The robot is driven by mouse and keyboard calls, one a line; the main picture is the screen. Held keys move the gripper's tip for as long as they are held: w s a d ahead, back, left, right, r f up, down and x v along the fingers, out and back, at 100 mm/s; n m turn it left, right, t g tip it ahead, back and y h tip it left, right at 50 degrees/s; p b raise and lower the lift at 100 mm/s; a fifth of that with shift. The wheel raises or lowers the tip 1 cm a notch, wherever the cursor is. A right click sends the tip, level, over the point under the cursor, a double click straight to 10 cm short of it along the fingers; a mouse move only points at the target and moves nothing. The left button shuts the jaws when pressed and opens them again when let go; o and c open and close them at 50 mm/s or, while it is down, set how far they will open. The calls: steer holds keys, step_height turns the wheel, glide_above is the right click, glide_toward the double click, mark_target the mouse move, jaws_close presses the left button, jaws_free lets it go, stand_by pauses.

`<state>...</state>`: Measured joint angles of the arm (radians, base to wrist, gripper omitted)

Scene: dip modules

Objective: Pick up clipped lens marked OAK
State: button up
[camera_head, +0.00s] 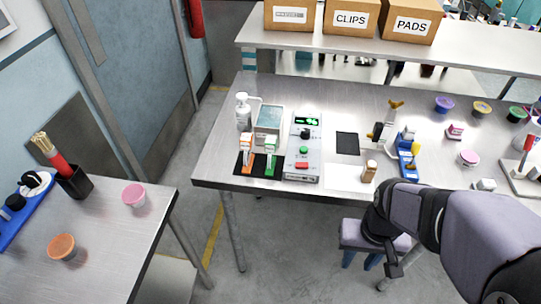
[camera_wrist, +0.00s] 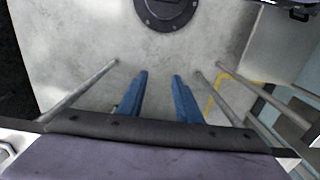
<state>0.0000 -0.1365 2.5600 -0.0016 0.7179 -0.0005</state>
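Two small upright clipped pieces stand on a black mat (camera_head: 243,171) at the left of the main bench in the head view. One has an orange and white clip (camera_head: 247,148); the other has a green and white clip (camera_head: 270,153). Their markings are too small to read, so I cannot tell which says OAK. The wrist view shows neither piece.
A grey instrument (camera_head: 304,150) with a green display stands right of the mat. A pump bottle (camera_head: 243,112) and a glass-walled box (camera_head: 268,122) stand behind it. A side table (camera_head: 110,235) is at left.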

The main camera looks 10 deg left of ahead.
steer(key=o, duration=0.4)
steer(key=shift+c, duration=0.2)
